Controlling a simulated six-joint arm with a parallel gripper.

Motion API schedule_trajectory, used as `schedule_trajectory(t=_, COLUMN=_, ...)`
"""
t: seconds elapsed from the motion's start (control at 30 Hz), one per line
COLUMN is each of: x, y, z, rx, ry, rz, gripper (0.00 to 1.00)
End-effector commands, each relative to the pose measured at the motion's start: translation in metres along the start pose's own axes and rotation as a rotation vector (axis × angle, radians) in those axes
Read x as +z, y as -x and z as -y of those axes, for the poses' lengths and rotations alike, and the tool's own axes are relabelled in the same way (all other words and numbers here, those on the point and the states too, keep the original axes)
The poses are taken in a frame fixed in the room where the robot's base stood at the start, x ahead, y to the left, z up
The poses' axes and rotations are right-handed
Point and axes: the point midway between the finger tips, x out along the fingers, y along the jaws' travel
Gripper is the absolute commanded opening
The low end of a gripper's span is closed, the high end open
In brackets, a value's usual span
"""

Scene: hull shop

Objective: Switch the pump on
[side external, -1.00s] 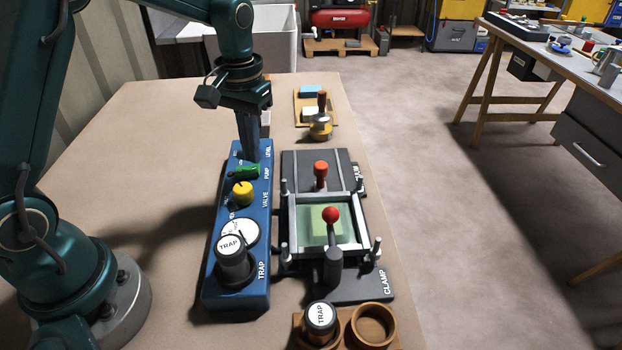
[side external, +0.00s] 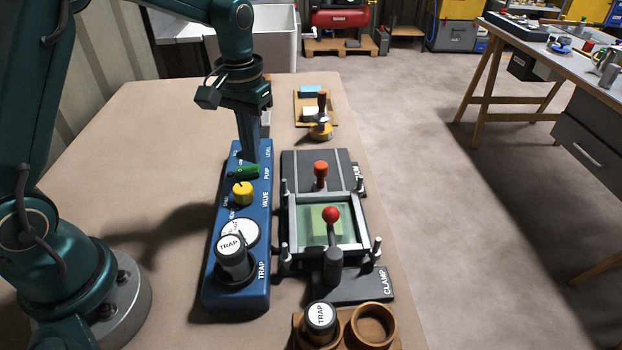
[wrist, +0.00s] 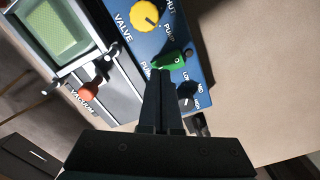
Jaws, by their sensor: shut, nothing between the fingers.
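The green pump switch (side external: 245,172) sits on the blue control panel (side external: 238,292), between the yellow valve knob (side external: 242,191) and the panel's far end. My gripper (side external: 250,158) is shut and empty, pointing down at the far side of the switch. In the wrist view the closed fingertips (wrist: 160,72) are right at the edge of the green switch (wrist: 173,60). They look to be touching it or very close; I cannot tell which. Part of the switch's far edge is hidden by the fingers in the side view.
A black level knob (wrist: 187,90) is close beside the fingers. An orange vacuum handle (side external: 320,170) and a red-knobbed clamp lever (side external: 331,215) rise from the fixture on the right. Trap jars stand at the near end.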

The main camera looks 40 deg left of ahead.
Motion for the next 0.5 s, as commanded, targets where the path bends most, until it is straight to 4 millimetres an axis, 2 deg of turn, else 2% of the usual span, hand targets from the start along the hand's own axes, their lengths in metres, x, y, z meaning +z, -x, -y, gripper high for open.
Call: schedule_trajectory(t=0.5, x=0.0001, y=-0.0079, z=0.0, rx=0.0, ry=0.0, rz=0.002, gripper=0.0)
